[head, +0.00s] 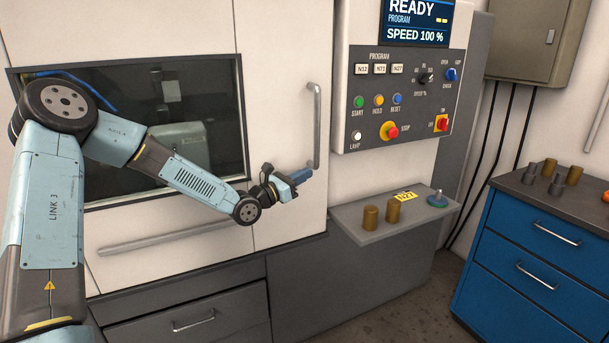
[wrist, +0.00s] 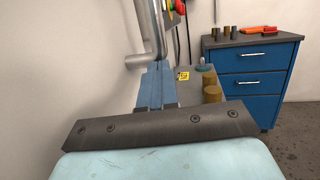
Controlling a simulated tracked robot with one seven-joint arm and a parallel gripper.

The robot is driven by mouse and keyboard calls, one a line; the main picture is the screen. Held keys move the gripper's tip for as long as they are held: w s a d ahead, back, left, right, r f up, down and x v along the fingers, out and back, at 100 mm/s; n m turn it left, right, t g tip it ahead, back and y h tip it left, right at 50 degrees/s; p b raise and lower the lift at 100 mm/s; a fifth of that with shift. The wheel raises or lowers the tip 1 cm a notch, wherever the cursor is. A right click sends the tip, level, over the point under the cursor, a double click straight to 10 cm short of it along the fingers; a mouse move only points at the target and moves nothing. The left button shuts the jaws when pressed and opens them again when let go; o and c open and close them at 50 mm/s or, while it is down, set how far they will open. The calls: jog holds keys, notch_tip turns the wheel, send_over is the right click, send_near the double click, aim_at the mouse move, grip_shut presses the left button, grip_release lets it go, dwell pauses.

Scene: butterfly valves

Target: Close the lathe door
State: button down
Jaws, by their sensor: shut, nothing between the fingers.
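The lathe door (head: 285,60) is a white panel with a dark window (head: 200,120) to its left. A grey vertical bar handle (head: 317,125) stands on the door near its right edge; it also shows in the wrist view (wrist: 158,28). My gripper (head: 308,174) is shut with nothing between its blue fingers, beside the handle's lower end. In the wrist view its fingertips (wrist: 158,66) are just below the handle's lower bend. I cannot tell whether they touch it. My arm hides part of the window. How far the door stands open is unclear.
A control panel (head: 400,90) is right of the door. Below it, a grey shelf (head: 370,235) holds two brass cylinders (head: 371,217), a yellow tag (head: 404,196) and a green-based part (head: 437,199). A blue drawer cabinet (head: 530,250) stands at the right. A long horizontal bar (head: 165,237) crosses the lower front.

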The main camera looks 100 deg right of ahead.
aim_at(181, 206)
jog(key=v, duration=1.3)
jog(key=w+a+r+m+t+y, duration=0.15)
jog(key=w+m, duration=0.25)
jog(key=w, duration=0.7)
jog(key=w+a+m+t+y, duration=0.1)
jog(key=w+a+m+t, duration=0.2)
jog(key=w, duration=0.8)
jog(key=w+a+r+m+t, duration=0.1)
jog(key=w+a+t, duration=0.4)
jog(key=w, duration=0.5)
jog(key=w+a+r+t, duration=0.1)
jog(key=w+a+t, duration=0.2)
jog(key=w+a, duration=0.55)
jog(key=w+a+r+n+t+y, duration=0.1)
jog(key=w+a+r+t, duration=0.2)
jog(key=w+a, duration=0.4)
jog(key=w+a+r+t+y, duration=0.15)
jog(key=w+a+t, duration=0.3)
jog(key=a, duration=0.55)
jog(key=a+r+n+t+y, duration=0.1)
jog(key=a+r+t, duration=0.1)
jog(key=a, duration=0.8)
jog(key=a+r+n+t+y, duration=0.1)
jog(key=a+r+t+y, duration=0.1)
jog(key=a+r, duration=0.3)
jog(key=a, duration=0.4)
jog(key=shift+a, duration=0.4)
